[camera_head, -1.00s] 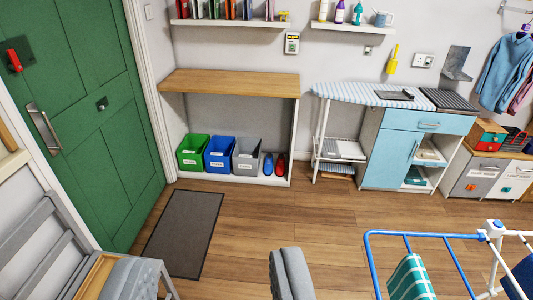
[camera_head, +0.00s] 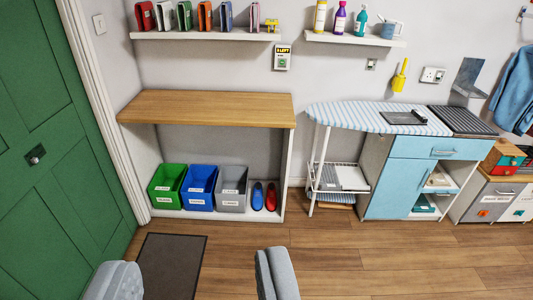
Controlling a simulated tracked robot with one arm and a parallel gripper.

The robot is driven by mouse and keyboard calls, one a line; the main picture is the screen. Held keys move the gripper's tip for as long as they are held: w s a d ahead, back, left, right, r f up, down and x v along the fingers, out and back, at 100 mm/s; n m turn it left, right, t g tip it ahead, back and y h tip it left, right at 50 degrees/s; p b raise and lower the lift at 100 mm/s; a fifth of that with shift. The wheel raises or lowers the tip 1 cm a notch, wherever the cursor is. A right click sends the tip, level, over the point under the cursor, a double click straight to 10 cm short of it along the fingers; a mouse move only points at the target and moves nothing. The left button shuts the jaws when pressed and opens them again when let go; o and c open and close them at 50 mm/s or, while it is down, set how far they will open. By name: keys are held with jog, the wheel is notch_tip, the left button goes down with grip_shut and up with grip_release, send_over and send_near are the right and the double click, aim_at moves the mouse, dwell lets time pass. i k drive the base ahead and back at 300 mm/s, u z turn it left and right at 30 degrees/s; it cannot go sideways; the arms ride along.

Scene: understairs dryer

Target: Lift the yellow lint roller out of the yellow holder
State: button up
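The yellow lint roller (camera_head: 404,67) stands upright in the yellow holder (camera_head: 398,83), which is fixed on the back wall above the ironing board. Its handle end sticks up out of the holder; the part inside is hidden. My gripper shows as two grey fingers at the bottom edge, a left one and a right one, with a wide gap between them (camera_head: 195,283). It is open and empty, far from the holder, which is up and to the right across the room.
The striped ironing board (camera_head: 350,118) lies below the holder, beside a blue cabinet (camera_head: 402,178). A wooden counter (camera_head: 215,107) stands left, with green, blue and grey bins beneath. A shelf of bottles (camera_head: 345,38) is above. Bare wooden floor (camera_head: 345,262) lies ahead; a dark mat (camera_head: 172,262) is at left.

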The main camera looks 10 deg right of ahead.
aim_at(401, 76)
jog(key=z, duration=0.2)
jog(key=i, duration=1.3)
jog(key=z, duration=0.65)
jog(key=i, duration=1.3)
jog(key=z, duration=0.7)
jog(key=i, duration=1.4)
jog(key=z, duration=0.45)
jog(key=i, duration=0.9)
jog(key=u, duration=0.05)
